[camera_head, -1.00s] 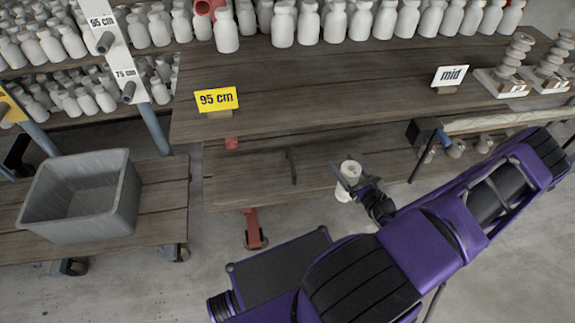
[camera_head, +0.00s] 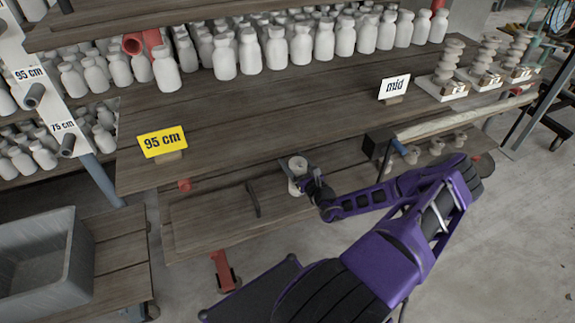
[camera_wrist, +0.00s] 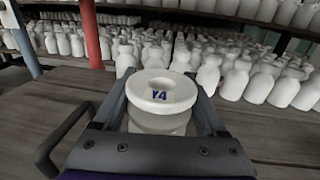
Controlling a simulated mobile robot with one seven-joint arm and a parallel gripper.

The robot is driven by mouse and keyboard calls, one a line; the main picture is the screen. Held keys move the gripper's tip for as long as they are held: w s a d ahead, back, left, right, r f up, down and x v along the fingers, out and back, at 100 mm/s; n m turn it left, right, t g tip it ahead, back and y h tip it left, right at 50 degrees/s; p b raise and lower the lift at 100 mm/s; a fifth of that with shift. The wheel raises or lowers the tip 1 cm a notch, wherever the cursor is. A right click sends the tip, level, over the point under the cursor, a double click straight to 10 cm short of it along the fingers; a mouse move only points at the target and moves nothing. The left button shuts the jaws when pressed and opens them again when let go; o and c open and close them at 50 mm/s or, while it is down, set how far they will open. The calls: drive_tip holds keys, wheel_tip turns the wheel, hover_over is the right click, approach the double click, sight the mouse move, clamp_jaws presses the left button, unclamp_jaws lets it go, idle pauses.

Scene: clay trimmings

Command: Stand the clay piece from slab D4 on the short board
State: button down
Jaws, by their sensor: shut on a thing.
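A white, round, spool-like clay piece (camera_head: 297,163) is held upright in my gripper (camera_head: 300,178), in front of the upper board's edge in the head view. In the wrist view the clay piece (camera_wrist: 162,92) fills the space between the two dark fingers, and a small label on its top seems to read Y4. A wooden board (camera_head: 200,225) lies lower than the upper board (camera_head: 260,125). I cannot tell which one is the short board. Several white slabs (camera_head: 437,94) with stacked clay pieces stand at the right. Their labels are too small to read.
Many white bottles (camera_head: 250,55) crowd the back of the upper board. A yellow 95 cm sign (camera_head: 162,142) and a white mid sign (camera_head: 394,88) stand near its front. A grey bin (camera_head: 45,262) is at lower left. A dark handle (camera_head: 253,199) rises beside my gripper.

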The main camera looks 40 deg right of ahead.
drive_tip(key=shift+w+d+f+b, duration=0.15)
drive_tip(key=shift+w+f+b, duration=0.65)
drive_tip(key=shift+w+f, duration=0.9)
unclamp_jaws()
drive_tip(key=shift+f, duration=0.15)
drive_tip(key=s+a+p, duration=0.1)
drive_tip(key=s, duration=1.1)
drive_tip(key=shift+a+p, duration=0.15)
drive_tip(key=shift+p, duration=0.2)
